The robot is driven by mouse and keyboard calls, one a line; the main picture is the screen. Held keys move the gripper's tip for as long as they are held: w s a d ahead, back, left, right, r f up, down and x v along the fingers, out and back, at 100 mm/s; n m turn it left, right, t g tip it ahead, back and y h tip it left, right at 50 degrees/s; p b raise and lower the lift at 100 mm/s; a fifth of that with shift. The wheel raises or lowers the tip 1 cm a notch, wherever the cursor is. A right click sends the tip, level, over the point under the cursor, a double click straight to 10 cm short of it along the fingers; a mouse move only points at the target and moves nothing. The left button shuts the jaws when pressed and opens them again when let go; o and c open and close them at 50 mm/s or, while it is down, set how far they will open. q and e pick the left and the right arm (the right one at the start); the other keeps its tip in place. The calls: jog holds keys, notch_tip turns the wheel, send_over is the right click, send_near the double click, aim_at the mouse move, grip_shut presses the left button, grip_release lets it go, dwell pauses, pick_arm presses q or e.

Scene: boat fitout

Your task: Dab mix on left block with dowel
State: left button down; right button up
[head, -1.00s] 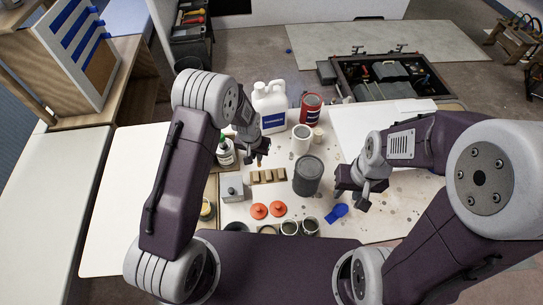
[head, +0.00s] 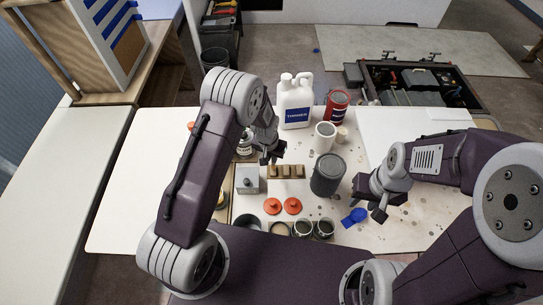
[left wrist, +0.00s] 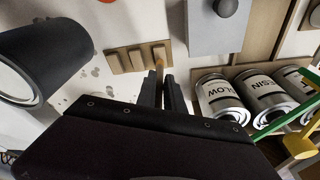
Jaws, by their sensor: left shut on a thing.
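Three small tan blocks stand in a row on the table, the left block (head: 274,171), the middle block (head: 287,171) and the right block (head: 299,171). In the left wrist view the row is reversed, with the left block (left wrist: 159,52) at the right end. My left gripper (head: 272,158) is shut on a thin brown dowel (left wrist: 159,74). The dowel's tip lies over or against the left block; I cannot tell whether they touch. Any mix on the tip is too small to see. My right gripper (head: 371,199) looks open and empty, near a blue object (head: 354,216).
A grey box with a knob (head: 248,180) stands left of the blocks, and a dark grey can (head: 328,174) right of them. Two orange-red lids (head: 282,206) and several open cups lie in front. A white jug (head: 295,101) and red can (head: 337,103) stand behind. Labelled cans (left wrist: 221,98) are close to my left gripper.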

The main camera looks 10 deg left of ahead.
dwell(0.3)
jog(key=shift+f+b, duration=0.35)
jog(key=shift+f, duration=0.05)
dwell(1.7)
notch_tip(320, 180, up, 5)
jog(key=p, duration=0.5)
jog(key=shift+r, duration=0.2)
